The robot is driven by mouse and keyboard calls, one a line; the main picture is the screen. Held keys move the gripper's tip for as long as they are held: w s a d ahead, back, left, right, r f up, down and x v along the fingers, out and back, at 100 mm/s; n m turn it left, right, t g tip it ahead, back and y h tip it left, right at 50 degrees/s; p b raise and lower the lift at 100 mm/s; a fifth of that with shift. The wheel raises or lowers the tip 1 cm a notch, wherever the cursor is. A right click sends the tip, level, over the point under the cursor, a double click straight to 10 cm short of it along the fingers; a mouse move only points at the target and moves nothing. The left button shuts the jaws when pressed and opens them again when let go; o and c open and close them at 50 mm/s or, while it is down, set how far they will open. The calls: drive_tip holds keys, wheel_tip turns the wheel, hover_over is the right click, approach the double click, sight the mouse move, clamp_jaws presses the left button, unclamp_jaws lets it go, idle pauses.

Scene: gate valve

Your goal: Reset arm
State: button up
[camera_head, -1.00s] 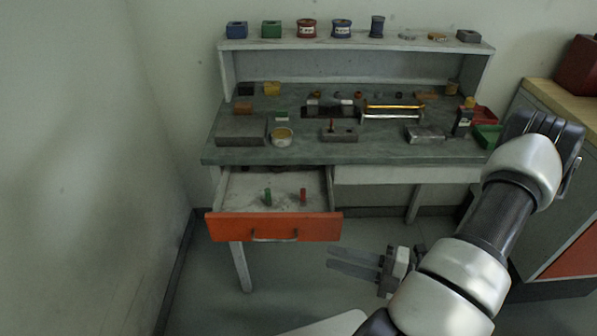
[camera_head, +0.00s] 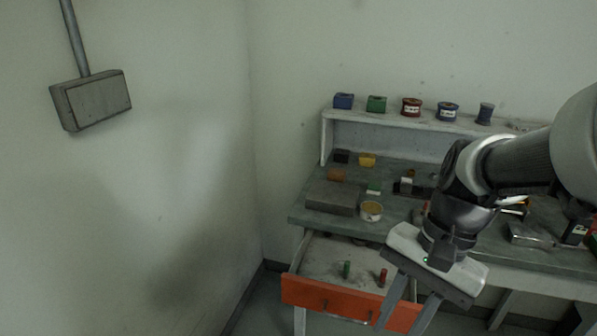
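My gripper (camera_head: 408,314) hangs at the lower right, pointing down. Its two fingers are spread apart with nothing seen between them, and the tips are near the picture's lower edge. My arm comes in from the right edge and covers part of the workbench (camera_head: 298,214). In the picture the fingers overlap the orange front of the open drawer (camera_head: 335,298); whether they touch it cannot be told. A green piece (camera_head: 346,269) and a red piece (camera_head: 382,277) stand upright in the drawer.
A shelf (camera_head: 326,135) at the bench's back holds several small blocks and spools. A grey box (camera_head: 333,197) and a round tin (camera_head: 371,211) stand on the bench top. A grey wall box (camera_head: 92,101) with a pipe hangs at upper left. The left floor side is clear.

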wheel_tip(320, 180, up, 21)
drive_tip(key=w+n+t+h+p, duration=0.1)
drive_tip(key=n+t+h+p, duration=0.2)
drive_tip(key=n+t+p, duration=0.4)
drive_tip(key=n+p, duration=0.1)
drive_tip(key=p, duration=0.5)
drive_tip(key=shift+w+a+n+t, duration=0.15)
drive_tip(key=shift+n+t, duration=0.15)
